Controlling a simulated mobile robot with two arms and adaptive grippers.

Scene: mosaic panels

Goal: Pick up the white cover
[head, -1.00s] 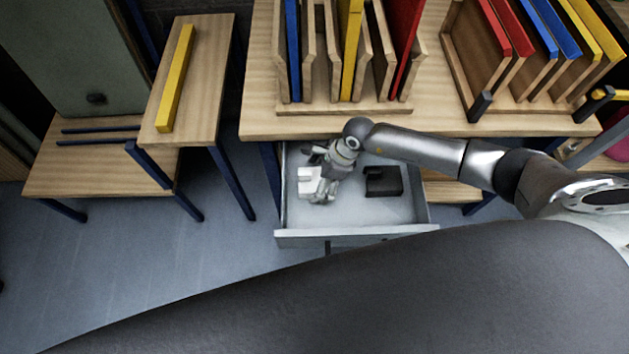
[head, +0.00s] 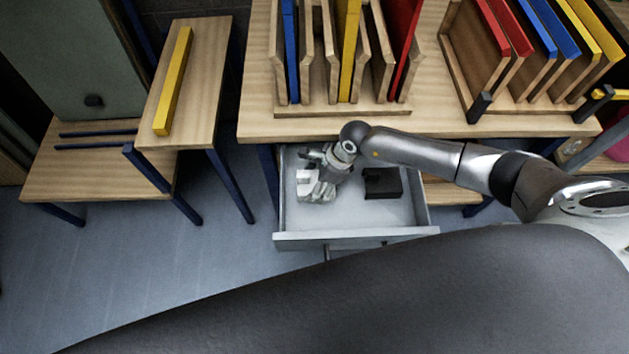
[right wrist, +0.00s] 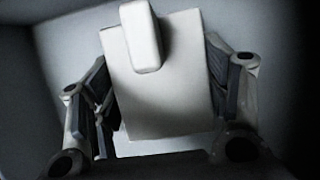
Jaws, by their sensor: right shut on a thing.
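The white cover (right wrist: 165,95) is a pale flat block with a raised rounded bar on it. In the right wrist view it fills the space between the two fingers of my right gripper (right wrist: 160,110), which press on its left and right sides. In the head view my right gripper (head: 317,190) is inside the open drawer, shut on the cover (head: 303,177), which is mostly hidden by the fingers. I cannot tell whether the cover is clear of the drawer floor. My left gripper is not in view.
The grey drawer (head: 350,237) is open below the wooden table (head: 430,122). A black cover (head: 382,183) lies in it, right of my gripper. Racks with coloured panels stand on the table above. A yellow bar (head: 173,80) lies on a side table at left.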

